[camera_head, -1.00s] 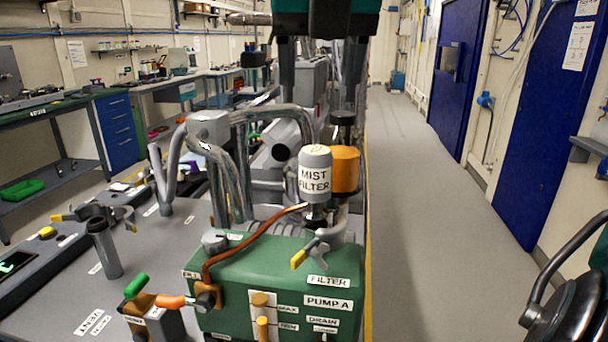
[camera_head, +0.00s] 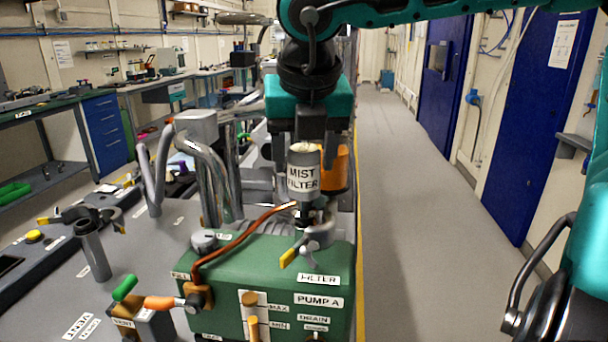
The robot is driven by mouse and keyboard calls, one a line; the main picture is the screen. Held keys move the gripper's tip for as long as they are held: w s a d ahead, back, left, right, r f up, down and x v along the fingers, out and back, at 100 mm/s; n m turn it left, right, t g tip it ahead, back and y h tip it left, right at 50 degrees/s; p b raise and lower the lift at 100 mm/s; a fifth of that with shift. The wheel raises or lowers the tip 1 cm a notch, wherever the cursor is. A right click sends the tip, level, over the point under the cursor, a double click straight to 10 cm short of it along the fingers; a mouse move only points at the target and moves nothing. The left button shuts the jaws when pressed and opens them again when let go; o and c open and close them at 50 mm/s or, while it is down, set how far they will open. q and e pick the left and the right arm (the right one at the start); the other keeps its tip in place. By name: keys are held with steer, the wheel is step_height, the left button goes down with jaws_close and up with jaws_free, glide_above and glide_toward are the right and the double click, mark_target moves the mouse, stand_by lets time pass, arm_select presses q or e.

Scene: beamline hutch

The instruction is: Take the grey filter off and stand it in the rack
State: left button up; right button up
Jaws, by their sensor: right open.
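The grey mist filter (camera_head: 303,172) stands upright on the port at the top of green pump A (camera_head: 270,285). A silver clamp with a yellow-tipped lever (camera_head: 287,258) sits at its base. My right gripper (camera_head: 305,150) is open and points down, with its fingers at the filter's top; it partly hides the top. I cannot tell whether the fingers touch it. An orange canister (camera_head: 335,168) stands close behind it on the right. My left gripper is not in view. I cannot make out the rack.
A reddish-brown hose (camera_head: 238,248) runs from the fill fitting up towards the filter's base. Bent metal pipes (camera_head: 208,180) rise close on the left. The grey deck (camera_head: 150,262) holds a dark upright tube (camera_head: 95,252). The aisle floor (camera_head: 410,220) on the right is clear.

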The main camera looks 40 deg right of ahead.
steer(key=c, duration=0.8)
steer(key=shift+r, duration=0.1)
steer(key=shift+c, duration=0.2)
